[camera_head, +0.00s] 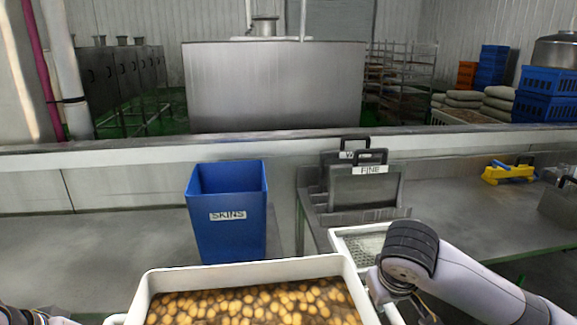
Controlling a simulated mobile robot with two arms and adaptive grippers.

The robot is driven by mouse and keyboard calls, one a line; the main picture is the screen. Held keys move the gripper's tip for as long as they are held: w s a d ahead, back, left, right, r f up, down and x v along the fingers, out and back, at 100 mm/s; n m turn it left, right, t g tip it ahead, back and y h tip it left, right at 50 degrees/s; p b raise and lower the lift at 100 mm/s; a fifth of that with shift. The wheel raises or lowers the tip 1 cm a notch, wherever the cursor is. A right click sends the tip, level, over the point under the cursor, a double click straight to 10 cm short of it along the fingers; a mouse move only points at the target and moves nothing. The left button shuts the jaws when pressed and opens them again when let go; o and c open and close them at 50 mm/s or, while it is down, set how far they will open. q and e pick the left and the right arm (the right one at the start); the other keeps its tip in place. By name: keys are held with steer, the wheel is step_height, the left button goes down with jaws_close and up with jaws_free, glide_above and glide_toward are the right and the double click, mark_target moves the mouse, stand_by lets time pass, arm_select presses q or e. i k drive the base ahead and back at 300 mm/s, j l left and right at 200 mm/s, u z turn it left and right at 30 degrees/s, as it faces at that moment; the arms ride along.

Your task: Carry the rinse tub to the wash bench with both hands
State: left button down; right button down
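The rinse tub (255,269) is a white rectangular tub at the bottom centre, close to me. It holds many small yellow-brown potatoes in brownish water, and its near side is cut off by the frame. Part of a handle (115,319) shows at its left side. My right arm comes in from the right and bends down beside the tub's right side; its fingers are not visible. Only a bit of my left arm shows at the bottom left, and its gripper is out of frame. I cannot tell which surface is the wash bench.
A blue bin (228,232) marked SKINS stands beyond the tub. A dark rack with a FINE panel (364,188) stands on a grey metal bench (456,215). A white mesh tray (362,247) lies right of the tub. A yellow tool (509,173) lies farther right.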

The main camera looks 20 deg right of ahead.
mark_target(477, 226)
steer(key=l, duration=2.8)
steer(key=i+l, duration=0.15)
steer(key=l, duration=0.2)
steer(key=i+l, duration=0.15)
steer(key=l, duration=0.2)
steer(key=i+l, duration=0.2)
steer(key=l, duration=0.2)
steer(key=i+l, duration=0.15)
steer(key=l, duration=0.2)
steer(key=i+l, duration=0.65)
